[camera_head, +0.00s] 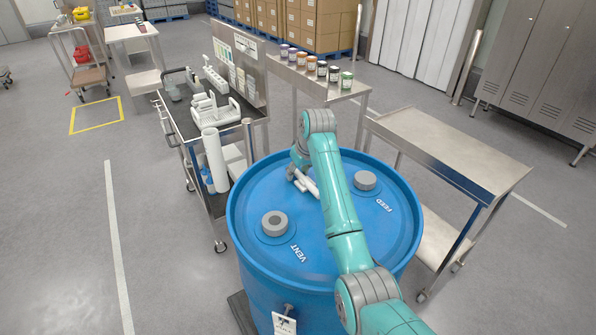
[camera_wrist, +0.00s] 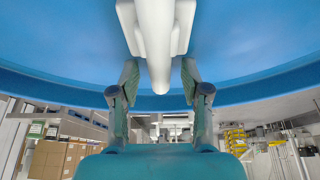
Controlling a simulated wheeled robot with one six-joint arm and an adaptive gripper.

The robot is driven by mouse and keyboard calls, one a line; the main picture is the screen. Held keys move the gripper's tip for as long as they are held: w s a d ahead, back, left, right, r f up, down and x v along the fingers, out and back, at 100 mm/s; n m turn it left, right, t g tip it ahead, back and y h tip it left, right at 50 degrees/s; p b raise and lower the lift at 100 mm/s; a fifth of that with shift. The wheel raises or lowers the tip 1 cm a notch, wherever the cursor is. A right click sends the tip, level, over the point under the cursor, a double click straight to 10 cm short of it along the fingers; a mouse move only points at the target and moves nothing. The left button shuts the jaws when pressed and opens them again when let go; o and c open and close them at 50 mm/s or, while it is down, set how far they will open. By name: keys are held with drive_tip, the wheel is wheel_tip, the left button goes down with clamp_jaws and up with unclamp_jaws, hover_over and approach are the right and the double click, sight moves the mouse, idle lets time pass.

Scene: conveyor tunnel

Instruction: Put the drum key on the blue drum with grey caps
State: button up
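The blue drum (camera_head: 335,228) stands upright in the head view. Its lid carries two grey caps, one by VENT (camera_head: 274,223) and one by FEED (camera_head: 365,180). A pale grey-white tool, seemingly the drum key (camera_head: 308,187), is over the lid between the caps, partly hidden by my arm. My gripper (camera_head: 297,174) is low over the lid at the key. In the wrist view the key (camera_wrist: 158,45) reaches down between my fingers (camera_wrist: 160,78), which stand apart with gaps beside its shaft. I cannot tell whether the key touches the lid.
A cart (camera_head: 172,123) with a white rack and paper roll stands left of the drum. An empty steel cart (camera_head: 455,150) is at the right. A steel table (camera_head: 300,78) with several small jars is behind. Open floor (camera_head: 165,245) lies at the left.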

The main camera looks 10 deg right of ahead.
sight(307, 180)
drive_tip(key=v, duration=1.2)
drive_tip(key=shift+r, duration=0.1)
